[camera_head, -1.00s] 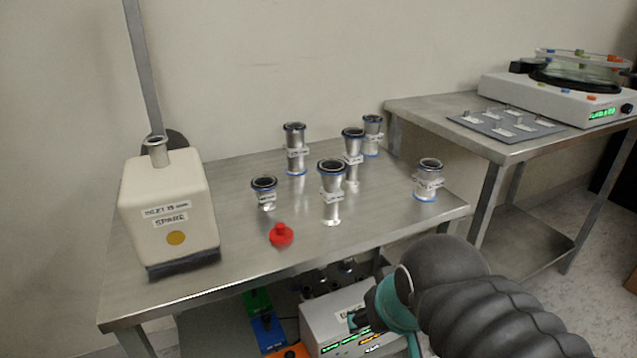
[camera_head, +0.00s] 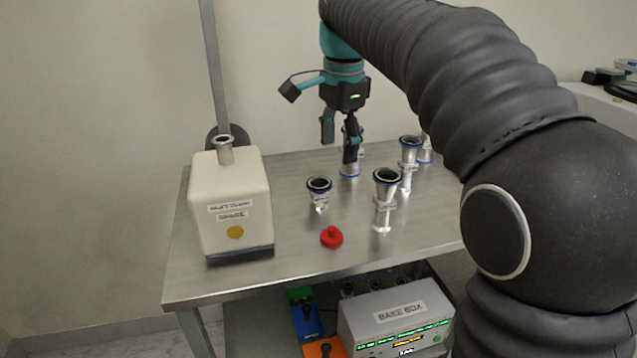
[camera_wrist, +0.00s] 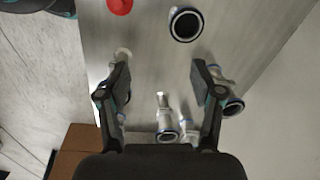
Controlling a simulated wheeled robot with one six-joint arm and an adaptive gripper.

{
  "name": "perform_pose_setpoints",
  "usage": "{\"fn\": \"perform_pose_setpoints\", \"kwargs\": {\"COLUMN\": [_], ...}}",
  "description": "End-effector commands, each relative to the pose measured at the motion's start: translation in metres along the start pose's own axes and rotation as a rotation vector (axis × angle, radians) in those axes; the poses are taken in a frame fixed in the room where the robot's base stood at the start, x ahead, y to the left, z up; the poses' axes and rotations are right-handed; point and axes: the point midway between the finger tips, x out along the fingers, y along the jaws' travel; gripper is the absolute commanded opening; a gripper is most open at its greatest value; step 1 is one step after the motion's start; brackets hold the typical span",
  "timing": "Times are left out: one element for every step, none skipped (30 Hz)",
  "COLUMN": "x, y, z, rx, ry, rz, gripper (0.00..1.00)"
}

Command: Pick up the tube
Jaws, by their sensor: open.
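Several silvery metal tubes with dark-rimmed tops and white labels stand on the steel table (camera_head: 290,255). Which one the task means cannot be told. My gripper (camera_head: 340,145) hangs open and empty above the table, pointing down. Its finger partly hides the back-left tube (camera_head: 349,172). A short tube (camera_head: 319,193) stands at front left, a tall tube (camera_head: 384,200) right of it, and another tall tube (camera_head: 409,160) behind. In the wrist view, my gripper's open fingers (camera_wrist: 160,78) straddle empty space; a tube (camera_wrist: 167,125) shows between them, farther down, and one (camera_wrist: 235,106) beside the right finger.
A red cap (camera_head: 332,237) lies near the table's front. A cream box labelled spare (camera_head: 232,200) stands at left, with a metal post behind. A bake box (camera_head: 398,315) is on the shelf below. My arm covers the table's right side.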

Motion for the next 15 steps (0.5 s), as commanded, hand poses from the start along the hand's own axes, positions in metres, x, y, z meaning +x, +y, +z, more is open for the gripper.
{"fn": "perform_pose_setpoints", "kwargs": {"x": [-0.002, -0.002, -0.002, -0.002, -0.003, -0.002, -0.002, -0.003, -0.001, 0.0, 0.002, 0.006, 0.01, 0.015, 0.022], "y": [-0.015, -0.021, -0.029, -0.033, -0.037, -0.042, -0.044, -0.046, -0.048, -0.049, -0.05, -0.05, -0.049, -0.049, -0.048], "z": [0.004, 0.005, 0.007, 0.009, 0.011, 0.012, 0.013, 0.014, 0.015, 0.015, 0.015, 0.016, 0.016, 0.016, 0.016], "rx": [0.038, 0.065, 0.097, 0.117, 0.135, 0.156, 0.17, 0.18, 0.192, 0.198, 0.202, 0.205, 0.207, 0.207, 0.207], "ry": [-0.005, -0.007, -0.009, -0.01, -0.011, -0.012, -0.012, -0.012, -0.012, -0.012, -0.012, -0.012, -0.012, -0.012, -0.012], "rz": [0.017, 0.028, 0.039, 0.046, 0.053, 0.061, 0.065, 0.069, 0.074, 0.076, 0.078, 0.079, 0.08, 0.079, 0.081], "gripper": [0.66, 0.66, 0.66, 0.66, 0.66, 0.66, 0.66, 0.66, 0.66, 0.66, 0.66, 0.66, 0.66, 0.66, 0.66]}}
